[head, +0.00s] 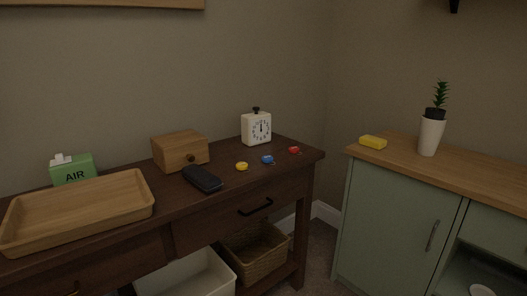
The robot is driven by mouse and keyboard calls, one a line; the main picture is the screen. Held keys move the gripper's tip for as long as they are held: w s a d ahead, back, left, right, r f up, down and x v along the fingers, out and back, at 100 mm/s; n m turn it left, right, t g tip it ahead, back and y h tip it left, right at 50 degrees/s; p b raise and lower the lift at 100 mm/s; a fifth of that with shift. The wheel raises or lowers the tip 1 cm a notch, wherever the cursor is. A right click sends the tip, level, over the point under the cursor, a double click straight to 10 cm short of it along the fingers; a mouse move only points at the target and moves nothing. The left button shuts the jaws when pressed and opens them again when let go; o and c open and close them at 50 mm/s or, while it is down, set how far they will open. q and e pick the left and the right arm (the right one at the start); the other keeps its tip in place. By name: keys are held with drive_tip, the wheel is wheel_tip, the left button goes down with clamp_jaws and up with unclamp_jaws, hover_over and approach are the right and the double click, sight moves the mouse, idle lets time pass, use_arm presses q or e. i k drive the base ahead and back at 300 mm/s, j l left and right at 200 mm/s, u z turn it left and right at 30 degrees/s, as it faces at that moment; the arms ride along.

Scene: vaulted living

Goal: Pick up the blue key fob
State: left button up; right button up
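The blue key fob (267,159) lies on the dark wooden desk, towards its right end. A yellow fob (241,166) lies to its left and a red fob (294,150) to its right, each apart from it. Nothing covers the blue fob. Neither of my grippers shows in the head view.
On the dark desk (225,181) stand a white clock (256,128), a wooden box (180,151), a dark case (202,178), a wooden tray (140,204) and a green AIR box (73,170). A green cabinet (395,215) with a yellow sponge (373,142) and potted plant (431,134) stands right, across a gap.

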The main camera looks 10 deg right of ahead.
sight(267, 159)
drive_tip(key=i+l+u, duration=0.15)
drive_tip(key=i+l, duration=0.25)
drive_tip(key=i+l+u, duration=0.2)
drive_tip(key=i+l, duration=0.2)
drive_tip(key=l, duration=0.2)
